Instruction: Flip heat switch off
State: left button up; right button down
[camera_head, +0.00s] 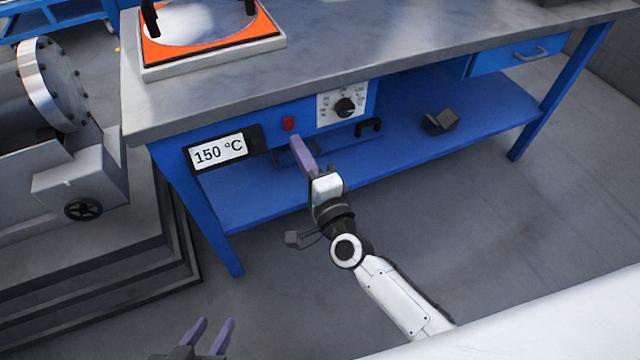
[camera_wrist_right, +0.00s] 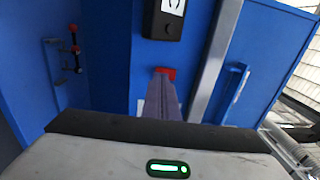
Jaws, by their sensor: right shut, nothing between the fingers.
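The small red heat switch (camera_head: 289,123) sits on the blue front of the workbench, between the 150 °C display (camera_head: 220,149) and the dial panel. In the right wrist view the red switch (camera_wrist_right: 168,71) shows just beyond my fingertips, partly hidden by them. My right gripper (camera_head: 296,142) is shut and empty, its purple fingers pointing at the bench front just below the switch. I cannot tell whether the tips touch it. My left gripper (camera_head: 212,328) is at the bottom edge, its purple fingers apart, with nothing visible between them.
A black dial (camera_head: 345,107) on a white panel is right of the switch. A hotplate with an orange top (camera_head: 205,38) stands on the bench top. A dark block (camera_head: 438,122) lies on the blue lower shelf. A machine with a flange (camera_head: 52,85) stands at left.

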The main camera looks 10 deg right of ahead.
jog(key=s+d+f, duration=0.1)
jog(key=s, duration=1)
jog(key=shift+d+f, duration=0.15)
jog(key=shift+d, duration=0.25)
jog(key=s+a+f+n+g+y, duration=0.35)
jog(key=s+n+g, duration=0.45)
jog(key=n, duration=0.6)
jog(key=s+d+f+n+g+h, duration=0.1)
jog(key=s+d+n+g+h, duration=0.2)
jog(key=s+d, duration=0.45)
jog(key=s+d+f+n+g+h, duration=0.1)
jog(key=s+d+f+g+h, duration=0.1)
jog(key=s+d+g+h, duration=0.35)
jog(key=w+a+f+t+y+p, duration=0.2)
jog(key=w+a+t+y+p, duration=0.2)
jog(key=t+p, duration=0.2)
jog(key=shift+w+p, duration=0.2)
jog(key=shift+p, duration=0.9)
